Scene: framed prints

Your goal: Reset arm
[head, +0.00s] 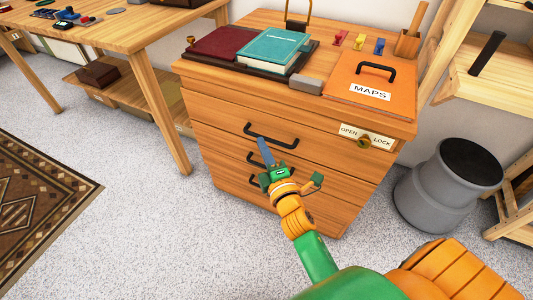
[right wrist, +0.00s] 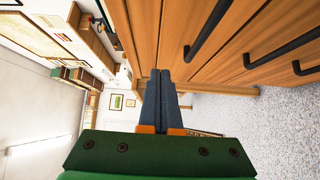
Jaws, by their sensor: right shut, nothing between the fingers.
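My right gripper (head: 262,143) is in front of the wooden drawer cabinet (head: 215,122), close to its black drawer handles. Its dark fingers are together with nothing between them, and they also show shut in the right wrist view (right wrist: 160,75). The top drawer handle (head: 270,137) is just beside the fingertips in the head view; I cannot tell if they touch. In the right wrist view the fingers point along the drawer fronts, with a handle (right wrist: 205,35) to their right. All the drawers look closed. My left gripper is not in view.
On the cabinet are a teal book (head: 273,50), a dark red book (head: 222,42) and an orange MAPS folder (head: 368,80). A grey stool (head: 440,190) stands right of the cabinet, a wooden table (head: 130,35) left. Speckled floor (head: 150,230) lies open in front.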

